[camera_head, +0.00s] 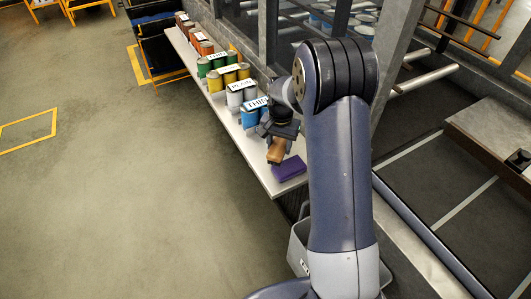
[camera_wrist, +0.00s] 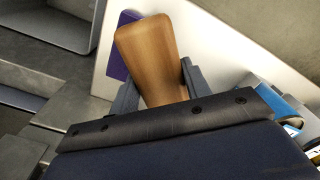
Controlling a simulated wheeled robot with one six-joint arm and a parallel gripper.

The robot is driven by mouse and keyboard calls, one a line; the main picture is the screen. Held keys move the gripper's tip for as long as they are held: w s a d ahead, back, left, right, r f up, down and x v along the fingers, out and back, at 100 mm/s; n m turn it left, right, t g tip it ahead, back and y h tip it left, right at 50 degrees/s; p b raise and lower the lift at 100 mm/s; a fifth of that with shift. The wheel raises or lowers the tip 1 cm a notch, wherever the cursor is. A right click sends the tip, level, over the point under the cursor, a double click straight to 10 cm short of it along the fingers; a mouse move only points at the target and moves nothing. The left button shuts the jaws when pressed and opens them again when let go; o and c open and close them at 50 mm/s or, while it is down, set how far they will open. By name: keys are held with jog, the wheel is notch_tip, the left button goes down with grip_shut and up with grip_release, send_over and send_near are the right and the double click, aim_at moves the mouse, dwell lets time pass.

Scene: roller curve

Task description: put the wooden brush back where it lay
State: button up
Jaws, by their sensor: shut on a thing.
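The wooden brush (camera_wrist: 148,58) shows in the wrist view as a broad brown wooden piece between the two fingers of my gripper (camera_wrist: 155,88). My gripper is shut on it. In the head view the brush (camera_head: 276,151) hangs below my gripper (camera_head: 281,133), over the near end of the pale shelf (camera_head: 262,172). The brush's lower part and any bristles are hidden. I cannot tell whether it touches the shelf. A purple block (camera_head: 289,169) lies on the shelf just right of the brush; it also shows behind the brush in the wrist view (camera_wrist: 117,67).
Blue cans (camera_head: 249,117) with a label card stand close behind my gripper. White, yellow, green and orange cans line the shelf farther back. A grey bin (camera_head: 298,247) stands below the shelf's near end. Rollers and a metal frame lie to the right; the floor at left is clear.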

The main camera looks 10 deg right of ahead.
jog(key=w+r+m+b, duration=0.4)
jog(key=w+m, duration=0.4)
jog(key=shift+w+a+f+p, duration=0.15)
jog(key=shift+f+p, duration=0.45)
jog(key=shift+f, duration=1.85)
jog(key=shift+a+f+p, duration=0.2)
jog(key=shift+f+p, duration=0.35)
jog(key=shift+f, duration=1.85)
jog(key=shift+f, duration=0.1)
jog(key=o, duration=0.7)
jog(key=shift+f, duration=0.1)
jog(key=shift+c, duration=0.2)
jog(key=o, duration=0.5)
jog(key=shift+c, duration=0.2)
notch_tip(320, 180, up, 12)
jog(key=b, duration=0.1)
jog(key=shift+r+b, duration=0.2)
jog(key=shift+b, duration=0.15)
